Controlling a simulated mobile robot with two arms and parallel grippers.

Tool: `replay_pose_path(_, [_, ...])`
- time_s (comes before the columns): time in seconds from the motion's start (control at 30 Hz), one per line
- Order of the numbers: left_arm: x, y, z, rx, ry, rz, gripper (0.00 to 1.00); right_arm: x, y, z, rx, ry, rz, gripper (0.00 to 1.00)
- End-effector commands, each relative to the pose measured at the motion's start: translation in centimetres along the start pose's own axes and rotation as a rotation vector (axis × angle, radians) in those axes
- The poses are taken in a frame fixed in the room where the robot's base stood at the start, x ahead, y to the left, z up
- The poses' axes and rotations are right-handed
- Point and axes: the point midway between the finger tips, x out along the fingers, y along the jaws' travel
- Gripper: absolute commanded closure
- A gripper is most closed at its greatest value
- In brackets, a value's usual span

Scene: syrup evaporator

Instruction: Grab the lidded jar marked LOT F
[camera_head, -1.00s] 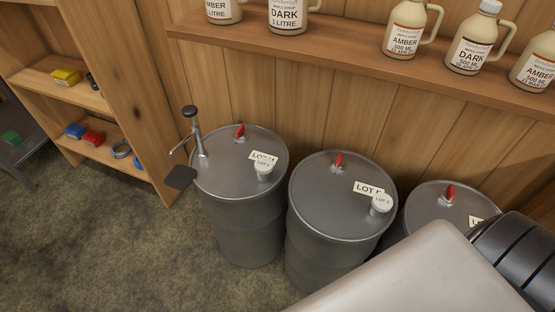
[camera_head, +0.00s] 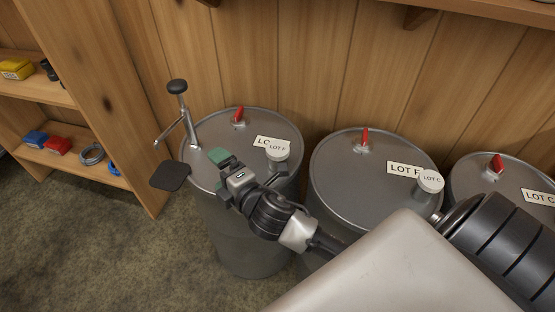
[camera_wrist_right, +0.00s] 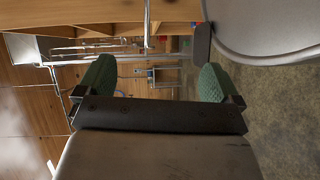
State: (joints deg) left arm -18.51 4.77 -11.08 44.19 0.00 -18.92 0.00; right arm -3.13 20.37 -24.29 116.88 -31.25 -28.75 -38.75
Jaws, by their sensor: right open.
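The small white-lidded jar marked LOT F (camera_head: 278,150) stands on top of the left grey drum (camera_head: 245,225), near its right rim, in front of a label card that it partly covers. My right gripper (camera_head: 221,172) is over the front left of that drum's top, left of the jar and apart from it. Its green-padded fingers are spread with nothing between them, as the right wrist view (camera_wrist_right: 155,85) also shows. The jar does not show clearly in the wrist view. My left gripper is not in view.
A hand pump (camera_head: 190,125) with a dark pad (camera_head: 171,176) stands at the drum's left edge, close to my gripper. A red valve (camera_head: 239,117) is on its lid. The middle drum (camera_head: 345,190) bears a LOT F card and a jar marked LOT C (camera_head: 431,181).

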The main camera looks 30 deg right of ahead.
Motion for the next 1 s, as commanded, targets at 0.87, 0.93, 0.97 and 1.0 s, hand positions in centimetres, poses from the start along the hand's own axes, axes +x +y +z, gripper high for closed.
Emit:
replay_pose_path(0.87, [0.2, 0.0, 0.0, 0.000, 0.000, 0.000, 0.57, 1.8, 2.6, 11.1, 1.792, -1.355, -0.978, 0.04])
replay_pose_path(0.93, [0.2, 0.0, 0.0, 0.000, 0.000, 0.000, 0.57, 1.4, 3.3, 13.9, 1.673, -1.400, -0.920, 0.04])
replay_pose_path(0.97, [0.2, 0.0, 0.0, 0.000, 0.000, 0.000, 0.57, 1.2, 3.6, 14.9, 1.634, -1.418, -0.900, 0.04])
replay_pose_path(1.0, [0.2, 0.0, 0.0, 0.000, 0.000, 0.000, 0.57, 1.0, 4.0, 15.9, 1.593, -1.435, -0.882, 0.04])
